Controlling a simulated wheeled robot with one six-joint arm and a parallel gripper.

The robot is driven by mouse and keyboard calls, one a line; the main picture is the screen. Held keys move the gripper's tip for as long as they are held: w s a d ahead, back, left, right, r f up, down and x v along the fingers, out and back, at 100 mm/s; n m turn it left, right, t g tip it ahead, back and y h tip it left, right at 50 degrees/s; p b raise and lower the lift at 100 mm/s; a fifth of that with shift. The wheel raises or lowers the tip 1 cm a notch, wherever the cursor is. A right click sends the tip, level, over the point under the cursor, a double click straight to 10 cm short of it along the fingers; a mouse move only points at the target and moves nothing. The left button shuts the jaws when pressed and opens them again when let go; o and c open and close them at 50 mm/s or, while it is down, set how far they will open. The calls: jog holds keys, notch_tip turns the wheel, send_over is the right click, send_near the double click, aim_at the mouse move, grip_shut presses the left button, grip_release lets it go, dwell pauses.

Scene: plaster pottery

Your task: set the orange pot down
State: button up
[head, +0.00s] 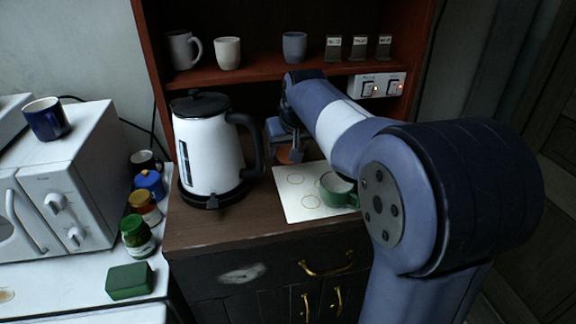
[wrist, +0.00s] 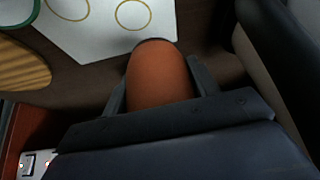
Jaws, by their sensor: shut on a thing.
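The orange pot (wrist: 158,78) fills the middle of the wrist view, between the two fingers of my gripper (wrist: 160,90). My gripper is shut on it. In the head view the pot (head: 284,155) is a small orange patch under my gripper (head: 290,140), between the white kettle and the white sheet. The fingers hide part of it, and I cannot tell whether its base touches the wooden top. The white sheet (head: 289,207) with yellow circles lies just in front of the pot; it also shows in the wrist view (wrist: 105,40).
The white kettle (head: 208,150) stands close on the left. A green mug (head: 338,190) stands on the sheet's right part. The shelf (head: 262,70) with several cups and a socket strip (head: 377,85) are behind. The wooden top (head: 215,232) is bare in front of the kettle.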

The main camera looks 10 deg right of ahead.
aim_at(288, 162)
jog(key=shift+f, duration=2.5)
jog(key=shift+f, duration=0.15)
jog(key=o, duration=1)
jog(key=shift+o, duration=0.2)
jog(key=shift+s+r, duration=0.1)
jog(key=shift+r, duration=0.3)
jog(key=v, duration=1.1)
jog(key=shift+s+r, duration=0.15)
jog(key=shift+r, duration=0.05)
